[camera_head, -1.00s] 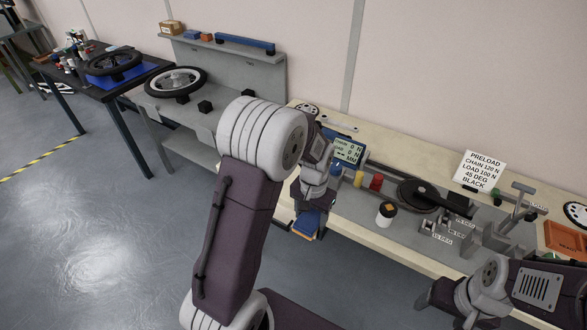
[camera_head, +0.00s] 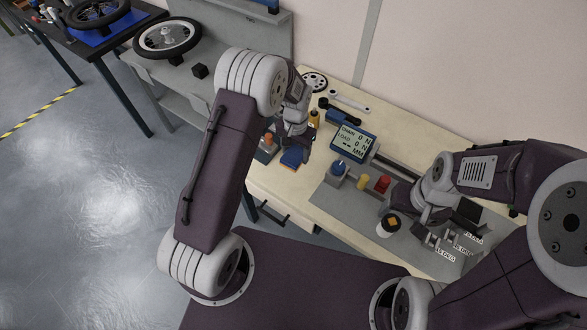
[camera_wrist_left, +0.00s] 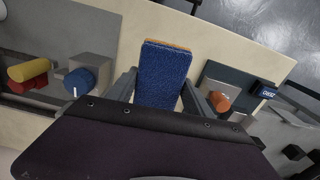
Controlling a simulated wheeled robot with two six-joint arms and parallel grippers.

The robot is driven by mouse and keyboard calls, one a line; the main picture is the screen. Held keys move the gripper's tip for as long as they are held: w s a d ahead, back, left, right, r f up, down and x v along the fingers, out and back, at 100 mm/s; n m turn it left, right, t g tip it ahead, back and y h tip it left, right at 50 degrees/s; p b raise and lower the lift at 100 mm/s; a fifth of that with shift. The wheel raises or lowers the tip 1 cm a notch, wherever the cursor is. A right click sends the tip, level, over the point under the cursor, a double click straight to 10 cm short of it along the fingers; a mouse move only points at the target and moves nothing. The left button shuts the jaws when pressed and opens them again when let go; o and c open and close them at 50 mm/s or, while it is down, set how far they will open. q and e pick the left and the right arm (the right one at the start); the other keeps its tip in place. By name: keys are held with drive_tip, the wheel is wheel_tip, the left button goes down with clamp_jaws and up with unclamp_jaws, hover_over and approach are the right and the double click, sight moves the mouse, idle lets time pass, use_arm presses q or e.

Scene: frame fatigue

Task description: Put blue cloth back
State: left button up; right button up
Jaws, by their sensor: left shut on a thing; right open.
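The blue cloth (camera_head: 292,158) is a small blue pad with an orange-brown edge. My left gripper (camera_head: 294,146) is shut on it and holds it over the left end of the bench. In the left wrist view the cloth (camera_wrist_left: 161,75) stands between the two fingers, above the pale bench top.
A display unit (camera_head: 353,142), a blue knob block (camera_head: 338,172), yellow and red cylinders (camera_head: 383,184) and a white jar (camera_head: 389,225) stand right of the cloth. Bare bench top shows around the left gripper.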

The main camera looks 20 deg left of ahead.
use_arm(q)
drive_tip(key=f, duration=0.6)
drive_tip(key=shift+w+p, duration=0.2)
drive_tip(key=shift+p, duration=0.2)
wheel_tip(320, 180, down, 3)
drive_tip(key=shift+s+f+p, duration=0.1)
drive_tip(key=shift+f+p, duration=0.05)
drive_tip(key=shift+p, duration=0.25)
drive_tip(key=shift+f, duration=0.3)
drive_tip(key=shift+f, duration=0.1)
drive_tip(key=shift+f+b, duration=0.1)
drive_tip(key=shift+b, duration=0.2)
drive_tip(key=o, duration=1.2)
